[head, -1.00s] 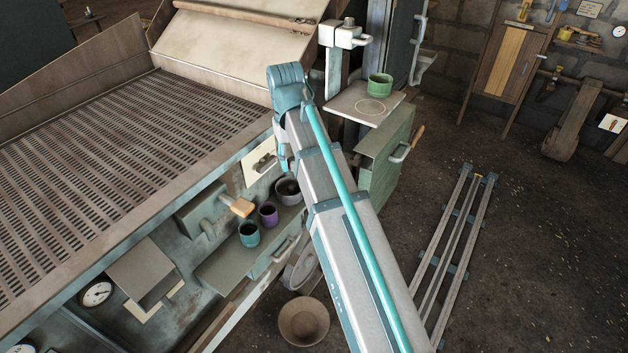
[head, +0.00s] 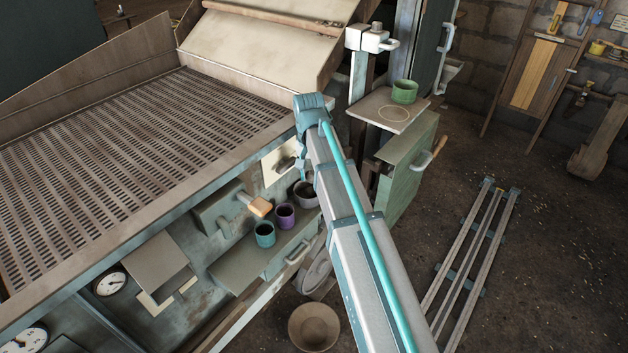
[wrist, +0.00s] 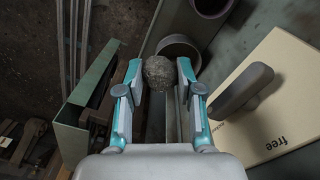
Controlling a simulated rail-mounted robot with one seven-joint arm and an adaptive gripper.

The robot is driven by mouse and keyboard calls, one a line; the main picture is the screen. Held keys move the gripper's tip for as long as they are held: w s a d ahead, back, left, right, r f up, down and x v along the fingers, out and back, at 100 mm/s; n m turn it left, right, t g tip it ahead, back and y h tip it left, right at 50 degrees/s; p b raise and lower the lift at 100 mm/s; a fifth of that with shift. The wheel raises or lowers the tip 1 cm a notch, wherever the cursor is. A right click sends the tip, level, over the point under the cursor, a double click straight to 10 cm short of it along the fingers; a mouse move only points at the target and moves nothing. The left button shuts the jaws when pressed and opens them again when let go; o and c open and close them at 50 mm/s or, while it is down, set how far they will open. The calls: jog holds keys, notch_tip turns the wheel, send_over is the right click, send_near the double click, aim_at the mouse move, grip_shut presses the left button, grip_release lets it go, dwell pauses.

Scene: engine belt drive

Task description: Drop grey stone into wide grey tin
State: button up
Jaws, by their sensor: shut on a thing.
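The grey stone (wrist: 158,73) is a rough round lump between the fingertips of my gripper (wrist: 158,76) in the wrist view. My gripper is shut on it. The wide grey tin (wrist: 186,42) shows just beyond the stone, its near rim partly hidden by the stone and fingers. In the head view the wide grey tin (head: 311,197) stands at the right end of a shelf, partly behind my arm. My gripper (head: 301,172) hangs close above it there. The stone cannot be made out in the head view.
A purple tin (head: 285,216) and a teal tin (head: 264,234) stand left of the wide tin on the shelf (head: 238,267). A cream panel with a dark handle (wrist: 260,105) is close on the right. A green tin (head: 404,91) stands on a higher ledge.

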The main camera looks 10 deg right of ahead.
jog(key=shift+w+d+f+p, duration=0.3)
jog(key=shift+w+f+p, duration=0.45)
jog(key=shift+f, duration=0.8)
jog(key=shift+w+d+f+p, duration=0.4)
jog(key=shift+w+f, duration=0.55)
jog(key=shift+f, duration=0.55)
jog(key=shift+w+d+f+p, duration=0.25)
jog(key=shift+w+f+p, duration=0.5)
jog(key=shift+f, duration=0.8)
jog(key=shift+w+f+b, duration=0.1)
jog(key=shift+f+b, duration=0.3)
jog(key=shift+f, duration=0.2)
jog(key=o, duration=1.2)
jog(key=shift+c, duration=0.2)
notch_tip(320, 180, up, 9)
jog(key=p, duration=0.4)
jog(key=shift+f+p, duration=0.15)
jog(key=shift+p, duration=0.15)
